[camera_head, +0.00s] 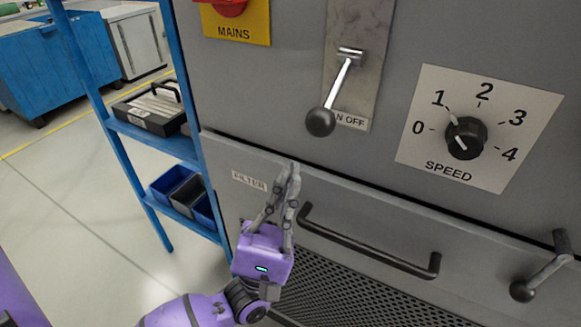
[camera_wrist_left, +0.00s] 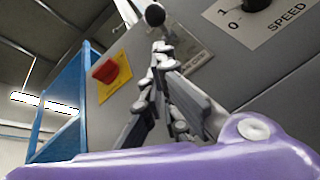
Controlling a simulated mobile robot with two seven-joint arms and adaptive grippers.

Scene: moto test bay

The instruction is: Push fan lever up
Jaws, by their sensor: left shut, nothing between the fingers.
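The fan lever (camera_head: 343,88) is a silver rod with a black ball knob, on a metal plate (camera_head: 372,60) on the grey cabinet. Its rod slants down and to the left, and the knob (camera_head: 320,122) covers part of the plate's "ON OFF" label. My left gripper (camera_head: 293,170) is shut and empty, pointing up in front of the cabinet, below and left of the knob and apart from it in the picture. In the left wrist view the shut fingers (camera_wrist_left: 160,50) point up toward the black knob (camera_wrist_left: 155,15). My right gripper is not in view.
A speed dial (camera_head: 465,138) is right of the lever, and a red mains switch (camera_head: 230,7) is upper left. A black drawer handle (camera_head: 368,243) is right of my gripper. Another black-knobbed lever (camera_head: 540,268) is lower right. A blue shelf (camera_head: 150,137) stands at the left.

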